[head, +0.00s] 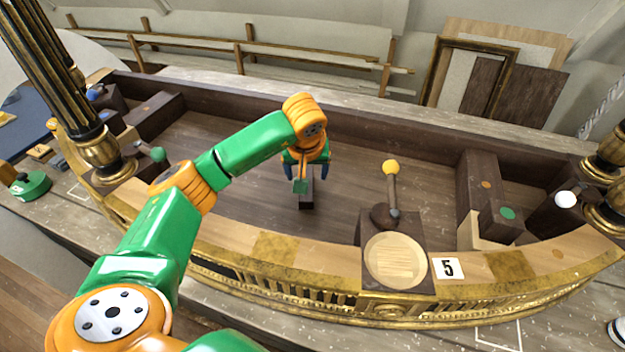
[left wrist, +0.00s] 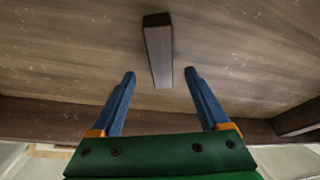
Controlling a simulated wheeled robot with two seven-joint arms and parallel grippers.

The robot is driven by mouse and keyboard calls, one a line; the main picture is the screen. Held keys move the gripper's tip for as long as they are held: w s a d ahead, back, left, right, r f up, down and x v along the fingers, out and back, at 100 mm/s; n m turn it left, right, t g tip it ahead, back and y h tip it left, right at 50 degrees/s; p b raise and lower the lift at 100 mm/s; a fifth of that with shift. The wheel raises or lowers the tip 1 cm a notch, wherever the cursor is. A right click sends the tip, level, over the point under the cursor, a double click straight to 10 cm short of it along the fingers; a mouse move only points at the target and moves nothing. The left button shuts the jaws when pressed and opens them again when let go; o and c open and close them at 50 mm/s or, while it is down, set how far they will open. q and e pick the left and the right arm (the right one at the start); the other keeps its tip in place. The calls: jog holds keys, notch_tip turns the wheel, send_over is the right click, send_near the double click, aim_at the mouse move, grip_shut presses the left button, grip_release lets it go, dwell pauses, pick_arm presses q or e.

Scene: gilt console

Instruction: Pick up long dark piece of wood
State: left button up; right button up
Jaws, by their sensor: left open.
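The long dark piece of wood (head: 307,194) lies on the brown wooden floor of the console, in the middle left of the head view. It also shows in the left wrist view (left wrist: 159,52), in line with the gap between the fingers. My left gripper (head: 306,172) is open above the wood, with its blue fingers apart. In the left wrist view the fingertips (left wrist: 158,73) stand on either side of the wood's near end. I see no contact. The gripper hides part of the wood in the head view. My right gripper is not in view.
A lever with a yellow knob (head: 391,168) stands right of the wood, behind a round pale disc (head: 396,259). Dark blocks (head: 487,200) stand at the right. A gilt front rim (head: 290,298) and a dark back wall (head: 350,122) bound the floor. Floor around the wood is clear.

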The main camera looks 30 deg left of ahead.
pick_arm(q)
jog(key=shift+s+a+f+p, duration=0.1)
jog(key=shift+a+f+p, duration=0.1)
jog(key=shift+f+p, duration=0.7)
jog(key=shift+x, duration=1.15)
jog(key=shift+w+f, duration=0.15)
jog(key=shift+w, duration=0.15)
jog(key=shift+c, duration=0.2)
jog(key=shift+s, duration=0.15)
jog(key=c, duration=1.1)
grip_shut()
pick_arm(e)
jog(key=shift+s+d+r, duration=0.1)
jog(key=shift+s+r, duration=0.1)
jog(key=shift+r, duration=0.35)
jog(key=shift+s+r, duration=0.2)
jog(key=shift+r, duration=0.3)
